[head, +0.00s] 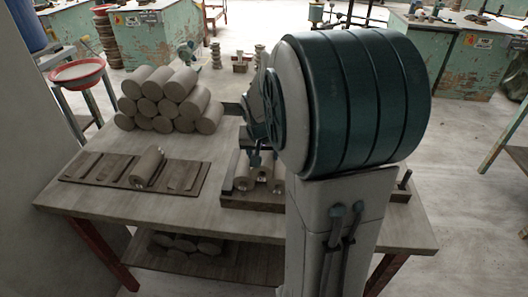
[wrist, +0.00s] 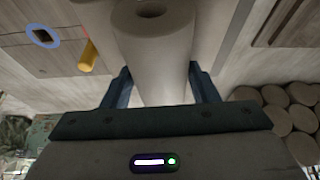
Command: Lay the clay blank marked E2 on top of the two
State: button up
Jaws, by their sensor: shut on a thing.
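In the wrist view, my gripper (wrist: 160,80) is shut on a grey-brown clay cylinder (wrist: 152,55) with a round hollow in its visible end. No E2 mark can be read on it. In the head view, my gripper (head: 255,160) is over the low wooden rack (head: 248,203) at the table's middle. Clay cylinders (head: 243,172) show side by side at the rack, partly hidden by my arm. I cannot tell there which cylinder is held, or whether it touches the others.
A stack of several clay cylinders (head: 165,98) stands at the back left. A slotted wooden board (head: 115,177) holds one cylinder (head: 148,167) at the left. More cylinders (head: 187,243) lie on the lower shelf. The table's front strip (head: 180,213) is bare.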

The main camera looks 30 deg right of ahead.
jog(key=shift+f, duration=0.1)
dwell(0.3)
jog(key=o, duration=1.5)
jog(key=shift+f, duration=0.1)
jog(key=p+v, duration=0.1)
jog(key=v, duration=1.3)
jog(key=shift+w, duration=0.1)
jog(key=s+a+n+p, duration=0.2)
jog(key=s+a, duration=0.1)
jog(key=s, duration=0.1)
jog(key=s+a+f+n+y+p, duration=0.1)
jog(key=s+a+n+p, duration=0.1)
jog(key=s+a, duration=0.2)
jog(key=s+a+f+n+g+y+p, duration=0.1)
jog(key=s+a+n+p, duration=0.1)
jog(key=s, duration=0.3)
jog(key=shift+s+a+f, duration=0.1)
jog(key=shift+s+a, duration=0.1)
jog(key=shift+a, duration=0.5)
